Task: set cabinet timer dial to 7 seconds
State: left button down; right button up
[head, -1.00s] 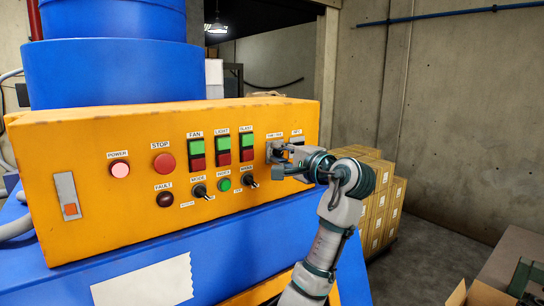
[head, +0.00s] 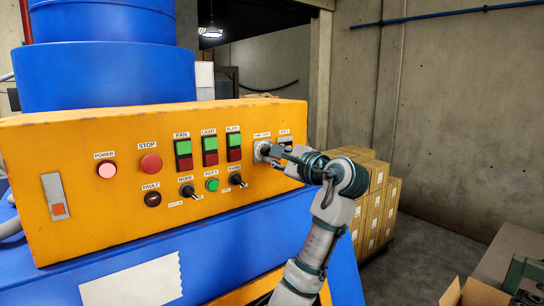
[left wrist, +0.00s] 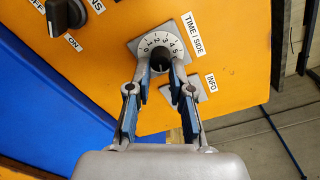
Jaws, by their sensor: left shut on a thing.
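The timer dial (head: 262,147) is on a grey plate at the right end of the orange cabinet panel. In the left wrist view the dial (left wrist: 160,47) has a white numbered face with a dark knob at its centre, beside a "TIME / SIDE" label. My left gripper (head: 274,152) is at the dial. In the left wrist view its two fingertips (left wrist: 160,66) sit on either side of the knob, shut on it. The fingers partly cover the face, and I cannot read the setting surely. My right gripper is not in view.
An INFO plate (left wrist: 187,88) is close to one finger in the left wrist view. Left of the dial are the switches, including the BLAST switch (head: 234,147), and a lower toggle (head: 238,181). Stacked cartons (head: 372,190) stand behind my arm.

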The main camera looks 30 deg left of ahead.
pick_arm(q)
jog(key=shift+a, duration=0.1)
jog(key=c, duration=1.1)
grip_release()
jog(key=shift+c, duration=0.2)
jog(key=shift+o, duration=0.5)
jog(key=shift+s+a+r, duration=0.1)
jog(key=shift+s, duration=0.1)
jog(key=v, duration=1.2)
jog(key=shift+d, duration=0.2)
